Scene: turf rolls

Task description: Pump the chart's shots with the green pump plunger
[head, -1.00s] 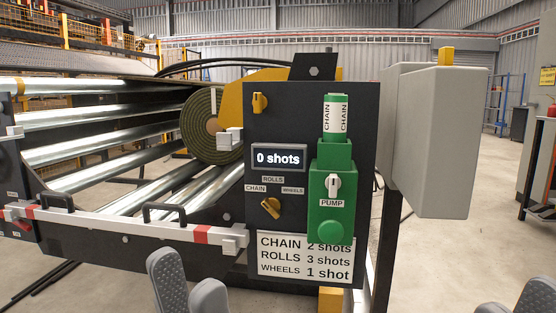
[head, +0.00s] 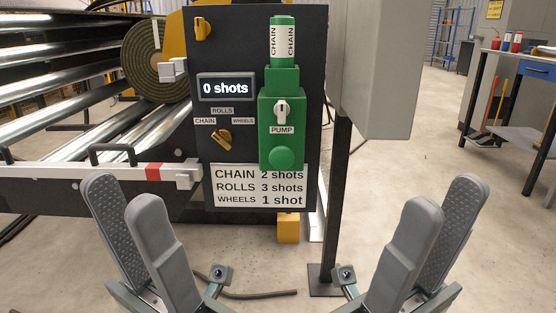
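The dark control panel (head: 318,120) stands ahead. The green pump (head: 268,140) is on its right half, with a round green knob (head: 281,158) low on it and a pale lever (head: 281,111) above the PUMP label. A green cylinder marked CHAIN (head: 283,40) stands upright on top. The display (head: 226,88) reads 0 shots. The chart (head: 232,200) reads CHAIN 2, ROLLS 3, WHEELS 1; the pump covers part of its top edge. My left gripper (head: 122,192) and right gripper (head: 447,195) are open and empty, apart from the panel in the foreground.
An orange selector (head: 217,137) sits among the ROLLS, CHAIN and WHEELS labels. Rollers and a turf roll (head: 150,62) lie left of the panel, behind a rail (head: 80,172). A grey box (head: 375,70) on a dark post (head: 337,200) stands right.

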